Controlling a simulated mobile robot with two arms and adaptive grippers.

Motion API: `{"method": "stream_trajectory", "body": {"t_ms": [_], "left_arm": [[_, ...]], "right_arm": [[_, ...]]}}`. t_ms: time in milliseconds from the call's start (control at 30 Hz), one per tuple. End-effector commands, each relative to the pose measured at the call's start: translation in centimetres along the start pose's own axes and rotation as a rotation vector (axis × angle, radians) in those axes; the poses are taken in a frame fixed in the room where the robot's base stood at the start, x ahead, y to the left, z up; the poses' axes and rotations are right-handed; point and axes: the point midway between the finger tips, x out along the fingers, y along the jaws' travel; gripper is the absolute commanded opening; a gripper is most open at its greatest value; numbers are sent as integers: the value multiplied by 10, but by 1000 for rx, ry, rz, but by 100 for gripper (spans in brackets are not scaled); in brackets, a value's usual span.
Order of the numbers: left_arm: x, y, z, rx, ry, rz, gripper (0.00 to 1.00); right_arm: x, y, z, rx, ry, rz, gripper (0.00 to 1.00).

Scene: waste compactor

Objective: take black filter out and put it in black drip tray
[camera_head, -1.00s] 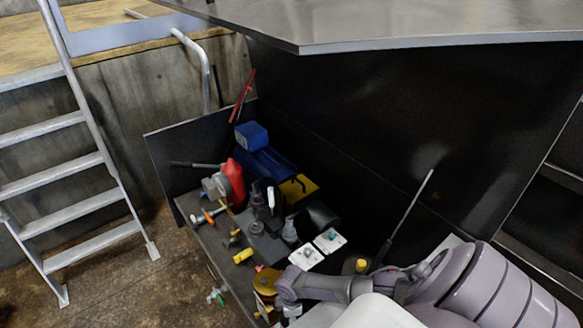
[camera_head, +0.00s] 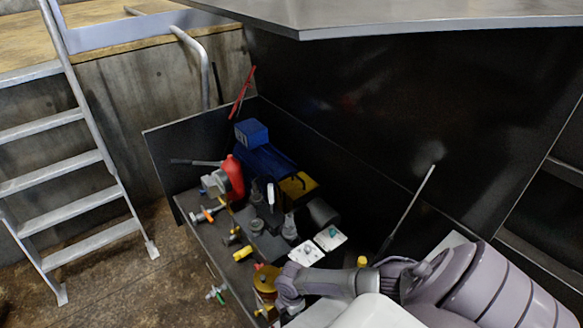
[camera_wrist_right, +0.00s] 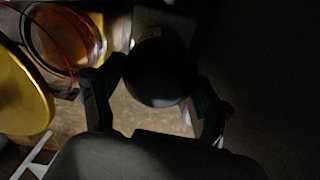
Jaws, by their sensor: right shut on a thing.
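In the right wrist view, a dark round-topped part that looks like the black filter (camera_wrist_right: 158,72) sits between the two fingers of my right gripper (camera_wrist_right: 150,105). The gripper is shut on it. In the head view my right arm reaches in from the lower right to the front of the machinery, beside a gold round housing (camera_head: 266,279); its fingers and the filter are hidden there. I cannot make out the black drip tray for certain. My left gripper is not in view.
The gold housing also shows close to the left of the gripper in the wrist view (camera_wrist_right: 22,85). Two white plates (camera_head: 330,237), a red part (camera_head: 235,178) and a blue motor (camera_head: 262,160) crowd the machine bed. A dark wall stands behind. Metal steps (camera_head: 75,190) are at left.

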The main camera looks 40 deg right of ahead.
Motion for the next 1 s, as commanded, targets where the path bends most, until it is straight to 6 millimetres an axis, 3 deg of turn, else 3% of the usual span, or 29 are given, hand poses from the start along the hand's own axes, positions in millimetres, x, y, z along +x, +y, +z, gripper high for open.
{"method": "stream_trajectory", "body": {"t_ms": [133, 300, 1000], "left_arm": [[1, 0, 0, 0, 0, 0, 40], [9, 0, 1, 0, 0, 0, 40], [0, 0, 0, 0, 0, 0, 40]], "right_arm": [[0, 1, 0, -14, 1, 2, 35], [0, 1, 0, -196, 1, 3, 35], [-9, 1, 0, -185, 1, 2, 35]]}}
